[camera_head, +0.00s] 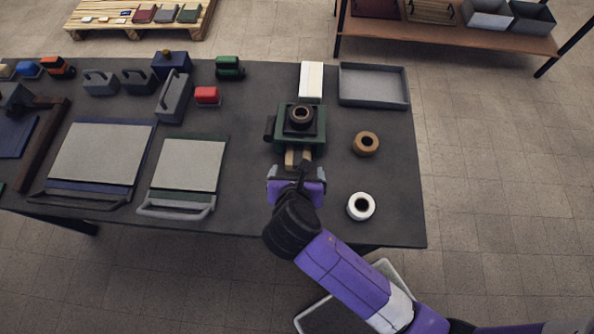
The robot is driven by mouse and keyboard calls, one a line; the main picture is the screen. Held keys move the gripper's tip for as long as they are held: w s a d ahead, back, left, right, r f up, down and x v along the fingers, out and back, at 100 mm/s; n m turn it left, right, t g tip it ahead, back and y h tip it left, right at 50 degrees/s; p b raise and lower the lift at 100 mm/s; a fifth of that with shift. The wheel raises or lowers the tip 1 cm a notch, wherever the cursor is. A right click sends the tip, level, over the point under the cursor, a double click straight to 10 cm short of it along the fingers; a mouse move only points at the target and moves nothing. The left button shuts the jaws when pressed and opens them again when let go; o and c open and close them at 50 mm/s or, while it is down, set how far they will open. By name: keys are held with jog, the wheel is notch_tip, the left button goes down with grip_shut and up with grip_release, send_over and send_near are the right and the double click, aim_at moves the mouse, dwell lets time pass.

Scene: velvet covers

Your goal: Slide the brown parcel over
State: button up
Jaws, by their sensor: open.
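My gripper (298,156) is purple and grey and reaches in from the lower right over the table.
A brown roll (366,143) and a white roll (361,206) lie at the right. A white box (311,80) and a grey tray (374,102) are behind. Two flat panels (100,153) with handles are left. Several small items line the back. The table's right edge is near the rolls.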

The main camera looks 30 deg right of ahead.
aim_at(298, 163)
jog(key=shift+w+f, duration=0.1)
dwell(0.3)
jog(key=shift+x, duration=3.8)
jog(key=shift+c, duration=0.2)
jog(key=c, duration=1.8)
